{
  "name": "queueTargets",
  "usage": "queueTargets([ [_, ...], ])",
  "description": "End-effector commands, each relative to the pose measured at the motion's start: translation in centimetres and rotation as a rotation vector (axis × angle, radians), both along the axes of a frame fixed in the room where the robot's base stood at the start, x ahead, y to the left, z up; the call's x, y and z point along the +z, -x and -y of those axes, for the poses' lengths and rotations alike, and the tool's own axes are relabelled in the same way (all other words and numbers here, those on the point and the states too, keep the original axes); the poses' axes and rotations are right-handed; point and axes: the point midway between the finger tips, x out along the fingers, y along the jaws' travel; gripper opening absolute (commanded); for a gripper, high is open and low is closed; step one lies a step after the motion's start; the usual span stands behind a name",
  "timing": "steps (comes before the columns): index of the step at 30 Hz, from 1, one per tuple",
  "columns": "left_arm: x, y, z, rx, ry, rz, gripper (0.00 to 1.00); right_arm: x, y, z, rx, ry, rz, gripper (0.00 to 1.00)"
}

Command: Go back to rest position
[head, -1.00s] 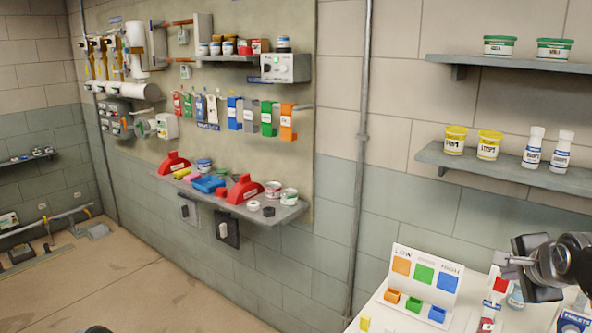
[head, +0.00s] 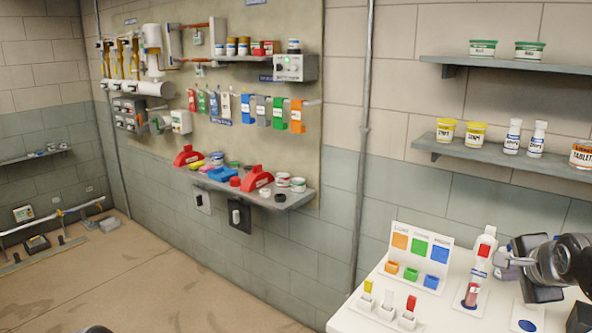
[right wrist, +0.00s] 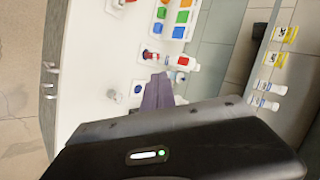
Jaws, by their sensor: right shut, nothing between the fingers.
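My right gripper (head: 503,262) is at the right of the head view, above the right part of the white table (head: 452,308). It is shut and empty. In the right wrist view its fingers (right wrist: 157,92) are together, with the table top beyond them. A white bottle with a red label (head: 484,248) stands just left of the gripper in the head view. It also shows in the right wrist view (right wrist: 184,62). My left gripper is not in view.
A sorting board with orange, green and blue bins (head: 414,254) stands on the table. Small holders with yellow, white and red pieces (head: 389,306) are in front. A wall shelf (head: 500,158) holds tubs and bottles. Open floor (head: 150,285) lies to the left.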

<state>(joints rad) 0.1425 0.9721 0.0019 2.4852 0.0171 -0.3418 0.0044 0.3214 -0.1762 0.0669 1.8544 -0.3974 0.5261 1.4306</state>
Motion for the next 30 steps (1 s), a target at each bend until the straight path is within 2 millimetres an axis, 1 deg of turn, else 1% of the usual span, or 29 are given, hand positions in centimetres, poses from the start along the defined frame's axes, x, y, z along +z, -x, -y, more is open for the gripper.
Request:
queueTargets([
  [6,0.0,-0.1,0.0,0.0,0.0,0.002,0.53,0.9,-0.8,-0.1,0.1,0.116,0.027,0.0],
  [10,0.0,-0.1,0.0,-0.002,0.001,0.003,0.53,1.1,-1.5,-0.6,0.175,0.196,0.049,0.0],
  [12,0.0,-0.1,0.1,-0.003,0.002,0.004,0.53,0.6,-2.0,-1.1,0.227,0.246,0.06,0.0],
  [14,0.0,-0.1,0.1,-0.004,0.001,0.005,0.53,-0.6,-2.5,-1.8,0.283,0.289,0.059,0.0],
  [15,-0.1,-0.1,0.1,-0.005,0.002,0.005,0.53,-2.0,-3.0,-2.5,0.325,0.319,0.055,0.0],
  [17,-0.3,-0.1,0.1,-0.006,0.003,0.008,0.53,-4.2,-3.6,-3.6,0.385,0.355,0.047,0.0],
  [20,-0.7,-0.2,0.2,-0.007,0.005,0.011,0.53,-8.4,-4.4,-5.7,0.483,0.402,0.027,0.0],
  [21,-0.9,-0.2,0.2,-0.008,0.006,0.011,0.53,-10.6,-4.6,-6.7,0.526,0.418,0.016,0.0],
  [23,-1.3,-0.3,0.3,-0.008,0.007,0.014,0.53,-14.2,-4.7,-8.5,0.596,0.441,-0.004,0.0],
  [24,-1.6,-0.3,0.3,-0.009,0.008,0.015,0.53,-17.0,-4.6,-9.9,0.647,0.456,-0.02,0.0],
  [26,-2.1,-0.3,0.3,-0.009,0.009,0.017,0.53,-21.6,-4.1,-12.1,0.725,0.47,-0.048,0.0],
  [27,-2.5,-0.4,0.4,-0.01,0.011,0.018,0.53,-24.6,-3.5,-13.7,0.776,0.478,-0.066,0.0],
  [29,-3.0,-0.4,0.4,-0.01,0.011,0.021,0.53,-28.9,-2.3,-16.0,0.851,0.484,-0.096,0.0],
  [30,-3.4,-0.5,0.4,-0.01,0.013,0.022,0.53,-31.7,-1.3,-17.4,0.898,0.485,-0.116,0.0],
])
